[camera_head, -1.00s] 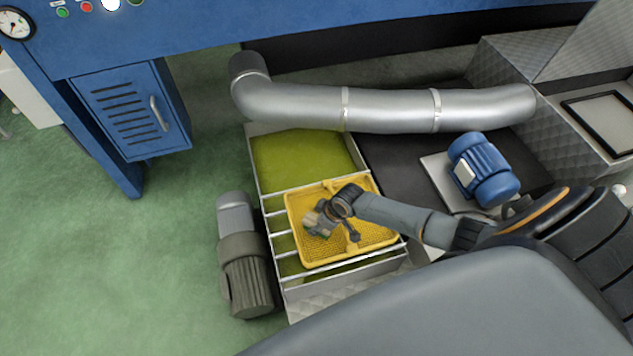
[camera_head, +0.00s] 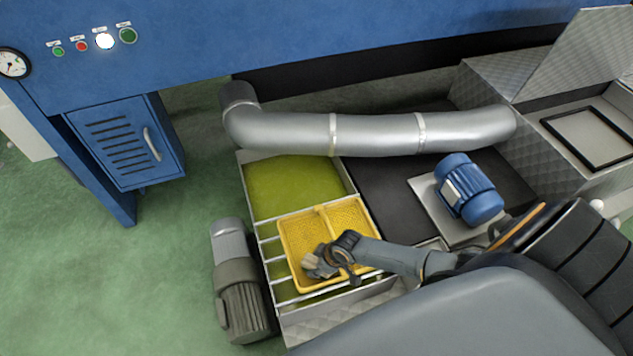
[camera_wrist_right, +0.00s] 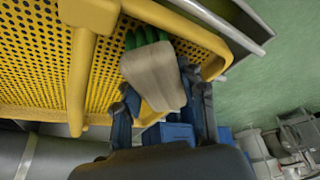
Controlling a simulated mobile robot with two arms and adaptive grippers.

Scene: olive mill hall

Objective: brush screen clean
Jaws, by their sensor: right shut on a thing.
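The screen (camera_head: 352,212) is a yellow perforated tray with a raised rim and a middle rib. It lies on metal bars over a vat of green liquid. My right gripper (camera_head: 322,262) is over the near left part of the screen, shut on a brush (camera_head: 312,268). In the right wrist view the brush (camera_wrist_right: 155,75) has a beige block with green bristles facing the yellow mesh (camera_wrist_right: 40,60), close to a rim corner. Blue gripper fingers (camera_wrist_right: 165,112) flank the block. I cannot tell whether the bristles touch the mesh. My left gripper is out of view.
A silver pipe (camera_head: 375,134) runs behind the vat (camera_head: 290,185). A blue motor (camera_head: 468,188) stands on a plate to the right. A grey motor (camera_head: 240,285) stands left of the vat. A blue cabinet (camera_head: 125,145) is further left, with green floor between.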

